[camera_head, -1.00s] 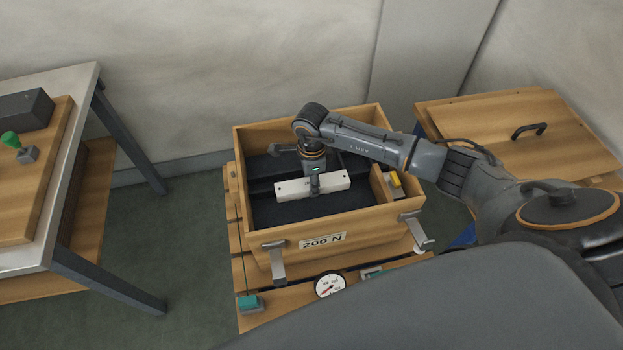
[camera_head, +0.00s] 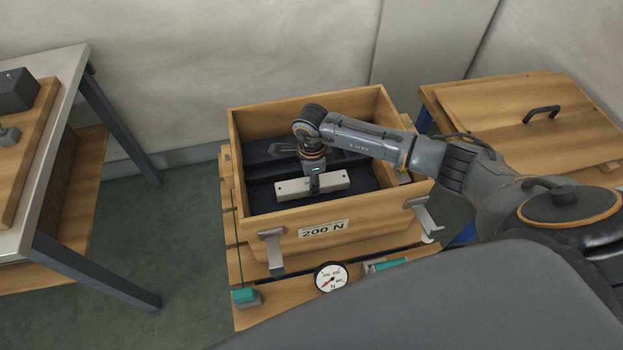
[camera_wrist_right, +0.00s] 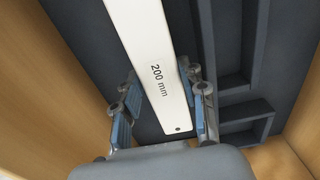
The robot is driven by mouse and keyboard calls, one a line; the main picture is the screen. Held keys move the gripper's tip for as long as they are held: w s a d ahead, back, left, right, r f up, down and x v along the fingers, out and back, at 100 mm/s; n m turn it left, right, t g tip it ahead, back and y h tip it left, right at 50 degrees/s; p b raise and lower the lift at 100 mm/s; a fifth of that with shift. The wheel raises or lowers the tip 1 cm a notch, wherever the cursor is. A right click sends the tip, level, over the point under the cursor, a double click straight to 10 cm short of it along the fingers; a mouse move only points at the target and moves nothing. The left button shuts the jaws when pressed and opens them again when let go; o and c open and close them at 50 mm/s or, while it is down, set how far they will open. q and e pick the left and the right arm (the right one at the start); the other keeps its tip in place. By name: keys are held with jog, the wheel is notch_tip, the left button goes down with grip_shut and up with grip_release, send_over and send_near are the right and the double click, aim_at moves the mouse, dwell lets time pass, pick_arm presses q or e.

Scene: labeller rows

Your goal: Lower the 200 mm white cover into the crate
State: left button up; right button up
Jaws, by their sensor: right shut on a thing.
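The white cover (camera_head: 293,188), a long bar, is held level over the dark insert (camera_head: 262,205) of the wooden crate (camera_head: 385,222). The wrist view shows its "200 mm" print and an end hole on the cover (camera_wrist_right: 145,45). My right gripper (camera_head: 314,186) is shut on the cover at its middle in the head view; its fingers (camera_wrist_right: 163,108) flank the cover in the wrist view. The cover's gap above the insert cannot be told. My left gripper is not in view.
The crate's front carries a "200 N" label (camera_head: 323,230) and metal latches (camera_head: 271,252). A round dial (camera_head: 331,278) sits in front. A wooden lid with a handle (camera_head: 541,112) is at right. A metal-topped table (camera_head: 65,120) stands at left. Recesses (camera_wrist_right: 240,85) show in the insert.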

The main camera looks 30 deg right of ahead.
jog(key=shift+f, duration=0.2)
jog(key=o, duration=1.4)
jog(key=shift+c, duration=0.2)
notch_tip(320, 180, up, 28)
jog(key=p, duration=0.9)
